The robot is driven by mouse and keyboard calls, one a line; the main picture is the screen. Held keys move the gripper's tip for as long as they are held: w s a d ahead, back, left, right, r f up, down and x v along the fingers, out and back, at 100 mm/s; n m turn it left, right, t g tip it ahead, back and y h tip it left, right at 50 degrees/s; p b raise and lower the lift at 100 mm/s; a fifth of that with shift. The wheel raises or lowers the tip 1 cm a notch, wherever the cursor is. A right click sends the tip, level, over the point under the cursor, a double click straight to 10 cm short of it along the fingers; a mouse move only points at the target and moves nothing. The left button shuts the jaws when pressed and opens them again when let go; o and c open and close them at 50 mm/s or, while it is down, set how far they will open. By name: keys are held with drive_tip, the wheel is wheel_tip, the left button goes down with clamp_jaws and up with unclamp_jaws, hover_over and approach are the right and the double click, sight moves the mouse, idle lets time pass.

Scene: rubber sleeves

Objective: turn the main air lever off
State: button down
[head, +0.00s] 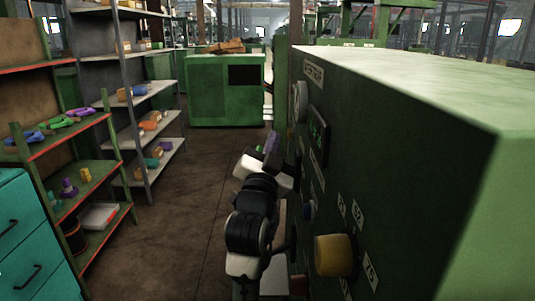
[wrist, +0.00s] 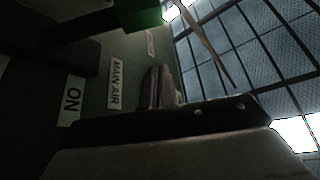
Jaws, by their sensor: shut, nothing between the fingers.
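A white MAIN AIR label (wrist: 116,83) is on the dark green panel in the wrist view, with an ON label (wrist: 71,101) to its left. A dark bar (wrist: 60,18) with a green block (wrist: 138,13) at its end crosses the top left; I cannot tell for sure whether it is the main air lever. My gripper (wrist: 157,86) points up into the wrist view, its fingers together and empty, just right of the MAIN AIR label. In the head view my arm hides the fingertips beside the panel. A small purple part (head: 271,143) shows there; I cannot tell what it is.
Shelves (head: 85,170) and a teal drawer cabinet (head: 30,240) stand left. The brown floor (head: 175,225) between is clear.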

drive_tip(key=shift+w+a+f+p, duration=0.15)
drive_tip(key=shift+w+a+f, duration=0.3)
drive_tip(key=shift+f, duration=0.3)
drive_tip(key=shift+w+a+f+p, duration=0.15)
drive_tip(key=shift+w+a+f, duration=0.2)
drive_tip(key=shift+w+f, duration=0.25)
drive_tip(key=shift+f, duration=0.2)
drive_tip(key=shift+a+n, duration=0.1)
drive_tip(key=shift+n, duration=0.3)
